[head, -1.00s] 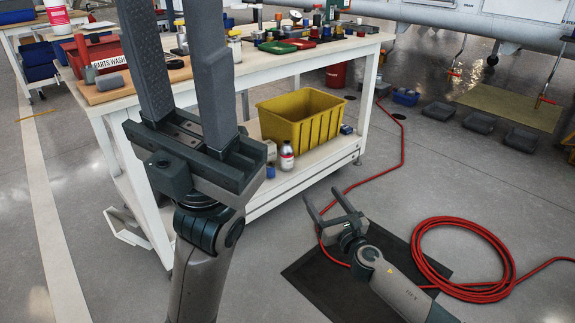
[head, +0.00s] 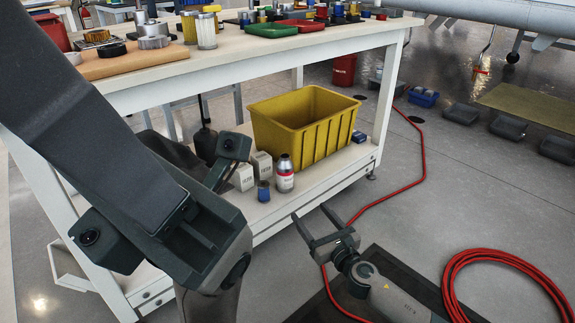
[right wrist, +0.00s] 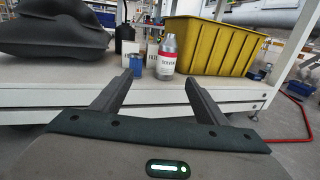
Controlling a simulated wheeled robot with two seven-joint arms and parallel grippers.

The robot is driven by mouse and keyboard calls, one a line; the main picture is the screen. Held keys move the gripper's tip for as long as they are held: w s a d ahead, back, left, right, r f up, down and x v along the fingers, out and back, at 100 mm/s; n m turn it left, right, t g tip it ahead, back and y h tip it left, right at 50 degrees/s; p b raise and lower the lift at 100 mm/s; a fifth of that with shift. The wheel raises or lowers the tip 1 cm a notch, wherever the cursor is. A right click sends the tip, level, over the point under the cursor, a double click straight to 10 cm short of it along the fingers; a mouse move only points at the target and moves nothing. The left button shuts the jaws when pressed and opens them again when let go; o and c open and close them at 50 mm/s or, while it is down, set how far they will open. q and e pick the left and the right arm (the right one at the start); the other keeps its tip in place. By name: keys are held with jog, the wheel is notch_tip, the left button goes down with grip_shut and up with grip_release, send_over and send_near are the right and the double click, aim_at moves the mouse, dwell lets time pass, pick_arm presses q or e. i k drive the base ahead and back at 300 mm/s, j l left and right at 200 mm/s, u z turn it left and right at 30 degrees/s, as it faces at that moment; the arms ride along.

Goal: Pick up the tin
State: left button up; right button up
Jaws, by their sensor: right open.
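A small blue tin (head: 263,191) stands on the lower shelf of the white workbench, left of a silver and red bottle (head: 285,175). In the right wrist view the tin (right wrist: 136,65) stands beyond the left fingertip, with the bottle (right wrist: 166,58) at its right. My right gripper (head: 311,212) is open and empty, short of the shelf and pointing towards it. Its spread fingers show in the right wrist view (right wrist: 160,78). My left gripper (head: 180,205) is large and close at the left; its second finger is not clearly seen.
A yellow bin (head: 298,128) stands right of the bottle. White boxes (head: 242,177) stand behind the tin; a dark bag (right wrist: 55,30) lies to the left. The workbench top (head: 180,72) overhangs the shelf. A red hose (head: 425,155) crosses the floor.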

aim_at(285, 167)
jog(key=i+l, duration=0.2)
jog(key=i, duration=0.3)
jog(key=i+l, duration=0.2)
jog(key=i, duration=0.25)
